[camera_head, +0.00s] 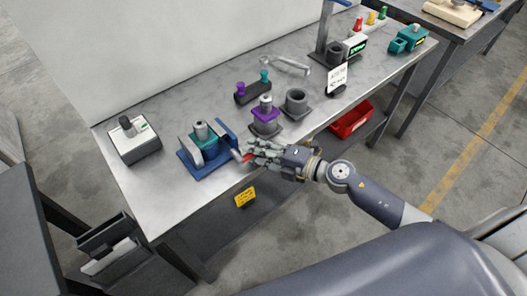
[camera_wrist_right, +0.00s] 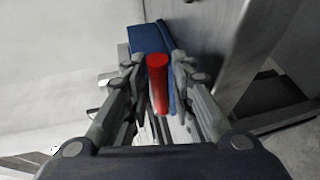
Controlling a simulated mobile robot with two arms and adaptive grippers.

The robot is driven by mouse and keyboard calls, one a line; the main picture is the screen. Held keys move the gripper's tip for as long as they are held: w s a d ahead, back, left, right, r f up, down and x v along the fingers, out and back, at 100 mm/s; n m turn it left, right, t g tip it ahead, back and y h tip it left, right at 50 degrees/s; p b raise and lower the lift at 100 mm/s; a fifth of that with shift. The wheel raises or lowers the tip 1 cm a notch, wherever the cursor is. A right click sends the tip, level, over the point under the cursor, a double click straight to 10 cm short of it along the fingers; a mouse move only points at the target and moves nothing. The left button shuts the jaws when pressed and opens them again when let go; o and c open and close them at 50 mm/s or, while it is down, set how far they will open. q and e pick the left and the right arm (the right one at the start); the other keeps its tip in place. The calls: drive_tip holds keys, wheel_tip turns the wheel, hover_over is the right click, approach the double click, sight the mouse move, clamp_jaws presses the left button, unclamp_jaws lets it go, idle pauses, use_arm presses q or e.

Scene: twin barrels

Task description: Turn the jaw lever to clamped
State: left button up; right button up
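A blue vise-like fixture (camera_head: 203,152) stands near the front edge of the workbench, with a teal and grey piece (camera_head: 201,133) between its upright parts. Its lever has a red grip (camera_head: 247,157), which also shows in the right wrist view as a red cylinder (camera_wrist_right: 158,82). My right gripper (camera_head: 252,153) is at the lever. In the wrist view its two fingers (camera_wrist_right: 160,70) stand either side of the red grip, with a narrow gap visible on the right, so it looks open around the grip. My left gripper is not in view.
A box with a black knob (camera_head: 134,139) stands left of the fixture. A purple-topped part (camera_head: 265,113) and a dark grey cup (camera_head: 296,102) stand to the right. A yellow sign (camera_head: 245,197) hangs below the front edge. A red bin (camera_head: 351,119) sits under the bench.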

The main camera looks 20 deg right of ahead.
drive_tip(key=v, duration=1.2)
idle(0.3)
drive_tip(key=d+f+m+h, duration=0.4)
drive_tip(key=d+f+m, duration=0.2)
drive_tip(key=f, duration=0.5)
drive_tip(key=d+f+m+h, duration=0.4)
drive_tip(key=d+f+m, duration=0.15)
drive_tip(key=f, duration=0.45)
drive_tip(key=s+f+m+g+h, duration=0.2)
drive_tip(key=s+f+m, duration=0.4)
drive_tip(key=f, duration=0.5)
drive_tip(key=s+a+f+m+g, duration=0.2)
drive_tip(key=s+f, duration=0.4)
drive_tip(key=s, duration=0.3)
drive_tip(key=s+a+f+m+g, duration=0.2)
drive_tip(key=s+a+f+g, duration=0.2)
drive_tip(key=s, duration=0.6)
drive_tip(key=s+a+f+m+g, duration=0.2)
drive_tip(key=s+a+f, duration=0.2)
drive_tip(key=s+f, duration=0.5)
drive_tip(key=shift+s+a+g+h, duration=0.15)
drive_tip(key=shift+a+g+h, duration=0.15)
drive_tip(key=shift+a+g, duration=0.1)
